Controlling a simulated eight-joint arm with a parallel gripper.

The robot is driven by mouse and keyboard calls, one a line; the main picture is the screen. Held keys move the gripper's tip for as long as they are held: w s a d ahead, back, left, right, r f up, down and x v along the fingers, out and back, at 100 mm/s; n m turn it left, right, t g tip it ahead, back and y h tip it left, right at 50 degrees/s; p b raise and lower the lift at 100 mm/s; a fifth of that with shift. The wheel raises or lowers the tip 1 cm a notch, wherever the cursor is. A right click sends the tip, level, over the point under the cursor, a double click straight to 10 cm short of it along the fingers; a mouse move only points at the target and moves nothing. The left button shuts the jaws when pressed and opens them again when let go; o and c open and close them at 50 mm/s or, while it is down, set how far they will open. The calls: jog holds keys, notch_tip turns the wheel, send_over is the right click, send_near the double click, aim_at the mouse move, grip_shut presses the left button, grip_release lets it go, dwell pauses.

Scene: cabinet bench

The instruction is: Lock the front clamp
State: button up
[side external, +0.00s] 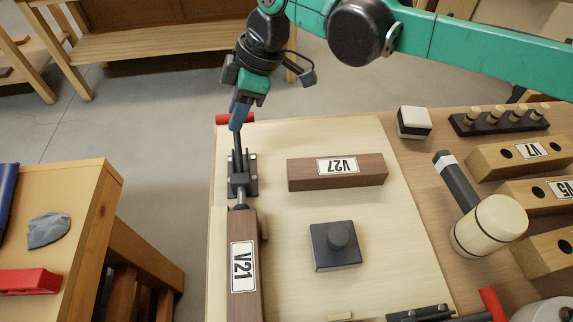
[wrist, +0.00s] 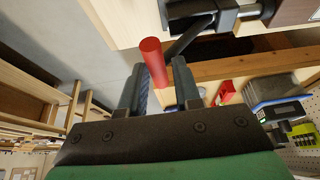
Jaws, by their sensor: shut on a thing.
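A dark toggle clamp (side external: 250,178) sits at the far left corner of the pale board, beyond the end of the brown block marked V21 (side external: 243,270). Its silver plunger points at that block and seems to meet its end. The dark lever runs up from the clamp to my gripper (side external: 236,118). The lever's red handle (side external: 221,118) shows behind the fingers; in the wrist view the handle (wrist: 152,58) lies between my two fingers (wrist: 160,72). My gripper is shut on it. I cannot tell whether the clamp is locked.
A brown block marked V27 (side external: 300,177) and a dark knobbed block (side external: 335,262) lie on the board (side external: 280,140). A second clamp with a red handle (side external: 492,304) is at the lower right. A mallet (side external: 488,226) and drilled blocks (side external: 520,154) fill the right side.

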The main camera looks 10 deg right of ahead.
jog(key=shift+o, duration=0.2)
jog(key=shift+w+f, duration=0.4)
jog(key=shift+f, duration=0.3)
jog(key=shift+w+f, duration=0.25)
jog(key=shift+f, duration=0.15)
jog(key=o, duration=0.7)
jog(key=shift+r, duration=0.1)
jog(key=shift+r, duration=3.5)
